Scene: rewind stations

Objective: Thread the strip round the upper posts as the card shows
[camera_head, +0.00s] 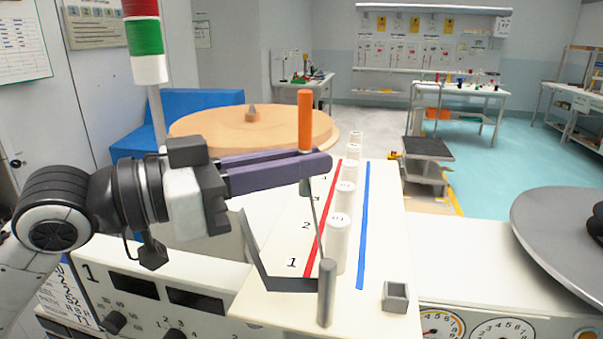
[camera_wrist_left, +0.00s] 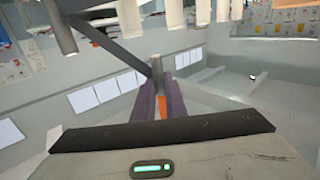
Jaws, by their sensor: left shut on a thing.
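My left gripper (camera_head: 318,163) has its purple fingers closed around an orange handle (camera_head: 305,115) with a grey lower end. In the left wrist view the orange also shows between the fingers (camera_wrist_left: 162,104). A dark grey strip (camera_head: 290,284) runs from the handle's lower end down to a grey post (camera_head: 327,295) at the panel's front, then bends left and up behind my gripper. It also shows in the left wrist view (camera_wrist_left: 112,47). Several white labelled posts (camera_head: 338,240) stand in a row beyond the grey post. The strip is apart from them. My right gripper is out of view.
The white panel (camera_head: 385,255) has a red line (camera_head: 322,225) left of the white posts and a blue line (camera_head: 364,220) right of them. A small grey open box (camera_head: 396,297) sits front right. A tan disc (camera_head: 205,127) lies behind, a dark disc (camera_head: 560,235) at right.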

